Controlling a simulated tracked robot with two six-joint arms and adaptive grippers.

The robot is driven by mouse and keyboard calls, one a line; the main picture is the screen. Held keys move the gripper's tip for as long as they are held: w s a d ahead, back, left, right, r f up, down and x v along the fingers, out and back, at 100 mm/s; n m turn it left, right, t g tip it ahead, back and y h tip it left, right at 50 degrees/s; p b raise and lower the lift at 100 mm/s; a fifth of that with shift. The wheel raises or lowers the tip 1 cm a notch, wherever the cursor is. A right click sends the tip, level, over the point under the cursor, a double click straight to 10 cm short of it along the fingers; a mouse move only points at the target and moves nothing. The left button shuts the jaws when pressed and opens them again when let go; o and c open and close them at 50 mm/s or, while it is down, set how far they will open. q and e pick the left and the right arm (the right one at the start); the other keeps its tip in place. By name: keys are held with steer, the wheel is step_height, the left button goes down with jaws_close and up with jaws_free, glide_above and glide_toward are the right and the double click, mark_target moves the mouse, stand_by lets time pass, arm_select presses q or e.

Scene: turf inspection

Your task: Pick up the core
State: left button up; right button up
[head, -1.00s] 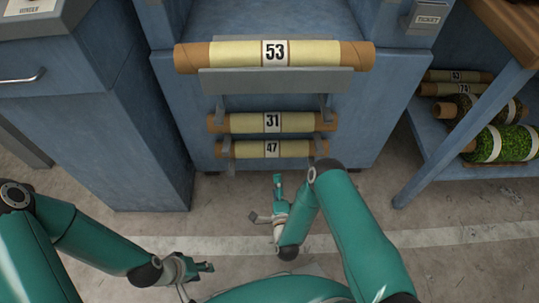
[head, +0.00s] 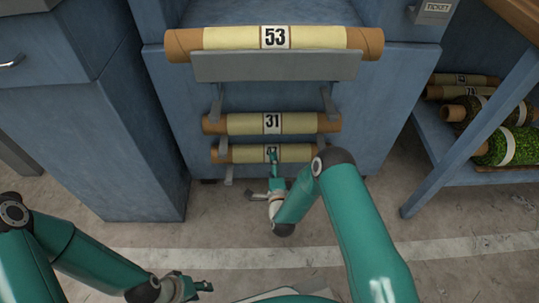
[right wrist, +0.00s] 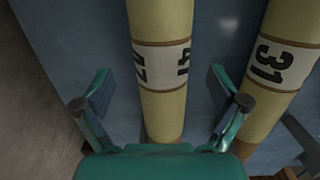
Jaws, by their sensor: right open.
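Several cardboard cores wrapped in pale yellow with number labels lie on grey brackets on the blue cabinet front. Core 53 (head: 220,40) is on top, core 31 (head: 240,124) below it, and core 47 (head: 235,154) lowest. My right gripper (head: 262,174) is just below and in front of core 47, one finger overlapping its label. In the right wrist view my open right gripper (right wrist: 158,85) has its fingers on either side of core 47 (right wrist: 162,25), with nothing gripped. Core 31 (right wrist: 275,65) lies to the right there. My left gripper (head: 195,288) is low at the left, its jaws unclear.
Grey brackets (head: 275,66) jut out under the cores. A blue shelf unit (head: 430,165) at the right holds more cores and green turf rolls (head: 510,146). A blue drawer cabinet (head: 90,130) stands at the left.

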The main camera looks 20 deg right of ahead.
steer(key=w+b, duration=0.1)
steer(key=w, duration=0.1)
steer(key=w+d, duration=0.1)
steer(key=shift+w+f+b, duration=0.15)
steer(key=shift+w+b, duration=0.2)
steer(key=shift+w, duration=0.3)
steer(key=shift+c, duration=0.2)
steer(key=c, duration=1.6)
